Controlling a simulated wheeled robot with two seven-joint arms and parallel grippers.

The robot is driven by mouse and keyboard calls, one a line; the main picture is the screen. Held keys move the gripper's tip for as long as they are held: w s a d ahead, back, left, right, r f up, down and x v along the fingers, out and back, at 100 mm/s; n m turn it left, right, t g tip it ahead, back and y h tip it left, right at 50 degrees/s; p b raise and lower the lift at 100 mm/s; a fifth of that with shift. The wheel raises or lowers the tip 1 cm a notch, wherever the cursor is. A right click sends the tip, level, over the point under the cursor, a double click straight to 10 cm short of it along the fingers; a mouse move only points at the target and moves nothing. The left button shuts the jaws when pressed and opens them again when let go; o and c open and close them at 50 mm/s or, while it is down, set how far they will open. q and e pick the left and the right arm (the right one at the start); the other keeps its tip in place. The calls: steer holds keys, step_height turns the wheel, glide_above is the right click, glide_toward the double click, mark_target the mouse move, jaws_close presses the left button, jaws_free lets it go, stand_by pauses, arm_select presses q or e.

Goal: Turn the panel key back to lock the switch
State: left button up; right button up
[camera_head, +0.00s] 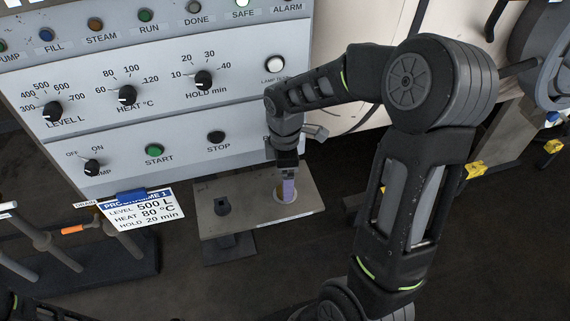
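The panel key is not plainly visible. A label starting with "P" on the lower control panel (185,151), right of the STOP button, is mostly covered by my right wrist, and the switch there is hidden. My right gripper (288,178) points down over the grey shelf below the panel. My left gripper is out of view.
The grey shelf (245,222) also carries a small dark fitting (222,206). A programme card (142,211) hangs at the panel's lower edge. A rack with rods (75,262) stands at left. The STOP button (216,137) and pump knob (92,167) are uncovered.

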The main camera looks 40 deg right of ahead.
steer(key=shift+f, duration=0.85)
steer(key=shift+c, duration=0.4)
steer(key=c, duration=1.4)
steer(key=shift+r+n+p, duration=0.15)
steer(key=shift+n+p, duration=0.35)
steer(key=shift+n, duration=0.9)
steer(key=shift+n+p, duration=0.7)
steer(key=shift+n, duration=0.8)
